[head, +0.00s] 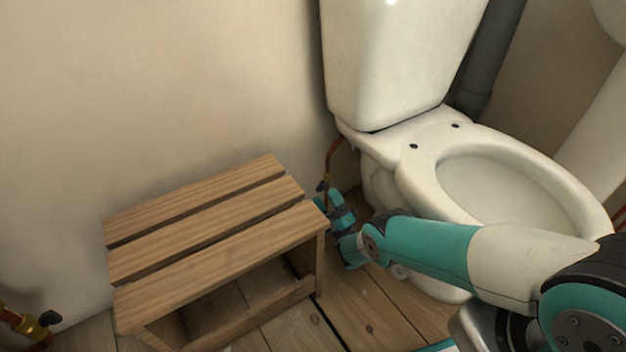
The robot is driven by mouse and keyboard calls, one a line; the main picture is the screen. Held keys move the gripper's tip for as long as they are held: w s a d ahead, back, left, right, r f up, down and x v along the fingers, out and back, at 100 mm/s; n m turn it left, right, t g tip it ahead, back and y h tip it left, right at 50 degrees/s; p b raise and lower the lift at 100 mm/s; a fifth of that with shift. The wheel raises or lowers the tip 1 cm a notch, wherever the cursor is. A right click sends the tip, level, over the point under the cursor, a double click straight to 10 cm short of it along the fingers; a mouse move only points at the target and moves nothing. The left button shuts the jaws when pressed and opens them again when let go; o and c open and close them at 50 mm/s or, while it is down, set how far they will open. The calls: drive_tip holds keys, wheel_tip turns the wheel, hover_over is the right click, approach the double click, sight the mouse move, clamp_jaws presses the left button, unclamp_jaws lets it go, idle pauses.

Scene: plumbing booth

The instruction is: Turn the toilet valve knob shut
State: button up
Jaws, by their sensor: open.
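The toilet valve (322,186) shows as a small dark shape on a copper pipe (331,160) low on the wall, between the slatted bench and the toilet. My gripper (334,199) is open, down beside the bench's right end, right at or just in front of the valve. The gripper and the bench hide most of the valve. I cannot tell whether the fingers are around the knob, touching it or apart from it, nor how the knob is turned.
A wooden slatted bench (210,222) stands close on the left of my gripper. The white toilet (412,190) is close on the right, with my forearm crossing in front of it. Another brass valve with a black knob (50,318) is at the lower left.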

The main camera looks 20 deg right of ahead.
sight(322, 191)
drive_tip(key=shift+b+x, duration=0.4)
drive_tip(key=shift+x, duration=2.4)
drive_tip(key=shift+d, duration=0.2)
drive_tip(key=c, duration=0.9)
